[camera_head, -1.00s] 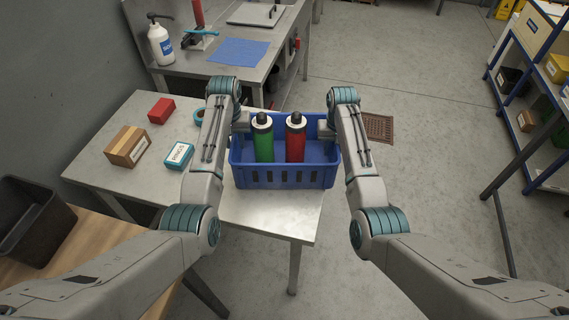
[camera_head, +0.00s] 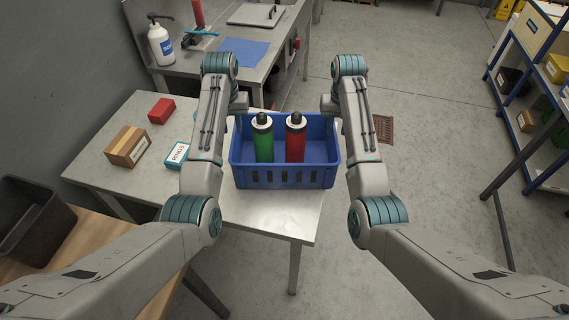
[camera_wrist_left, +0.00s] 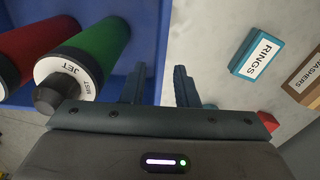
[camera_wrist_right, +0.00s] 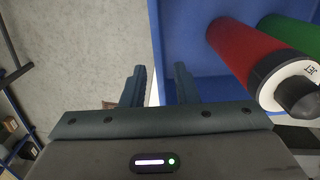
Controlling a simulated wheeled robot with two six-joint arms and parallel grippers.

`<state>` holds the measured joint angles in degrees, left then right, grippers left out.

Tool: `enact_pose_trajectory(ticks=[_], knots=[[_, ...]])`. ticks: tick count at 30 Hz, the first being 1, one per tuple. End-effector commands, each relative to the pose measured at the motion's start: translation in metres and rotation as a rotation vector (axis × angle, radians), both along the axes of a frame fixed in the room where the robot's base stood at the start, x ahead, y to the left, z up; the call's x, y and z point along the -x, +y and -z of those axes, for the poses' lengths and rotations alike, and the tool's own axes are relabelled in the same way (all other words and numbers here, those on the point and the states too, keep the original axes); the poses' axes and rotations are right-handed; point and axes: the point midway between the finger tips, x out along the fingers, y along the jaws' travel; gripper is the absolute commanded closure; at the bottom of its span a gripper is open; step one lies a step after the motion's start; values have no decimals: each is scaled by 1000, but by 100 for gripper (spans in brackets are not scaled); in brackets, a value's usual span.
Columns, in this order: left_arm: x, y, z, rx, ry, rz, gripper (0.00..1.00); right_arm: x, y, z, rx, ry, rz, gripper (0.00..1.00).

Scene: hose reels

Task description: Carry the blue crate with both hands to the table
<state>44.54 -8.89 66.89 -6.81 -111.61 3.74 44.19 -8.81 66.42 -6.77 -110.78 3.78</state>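The blue crate (camera_head: 291,178) rests on the grey metal table (camera_head: 262,214), close to its right edge. A green bottle (camera_head: 263,145) and a red bottle (camera_head: 296,145) stand upright in it. My left gripper (camera_head: 241,108) is at the crate's left rim and my right gripper (camera_head: 328,107) at its right rim; their fingertips are hard to see from the head. In the left wrist view the fingers (camera_wrist_left: 160,85) are apart, with the crate wall's edge showing between them. In the right wrist view the fingers (camera_wrist_right: 160,85) are also apart over the opposite wall. Neither holds anything.
A red box (camera_head: 161,110), a brown box (camera_head: 127,146) and a RINGS box (camera_head: 178,155) lie on the table's left. A second bench (camera_head: 190,75) stands behind. A dark bin (camera_head: 38,222) is front left. Blue shelving (camera_head: 520,75) stands right; floor between is open.

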Motion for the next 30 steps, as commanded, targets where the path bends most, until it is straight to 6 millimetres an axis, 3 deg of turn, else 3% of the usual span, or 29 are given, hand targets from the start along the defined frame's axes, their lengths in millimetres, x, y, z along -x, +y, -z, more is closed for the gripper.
enact_pose_trajectory(ticks=[6,19,30], knots=[[0,0,0,0,0,0,73,0,0,-24,0,0,0,73],[0,0,-1,0,0,0,73,0,0,-28,0,1,-1,73],[0,0,-24,0,-1,0,73,0,0,-56,0,1,-1,73]])
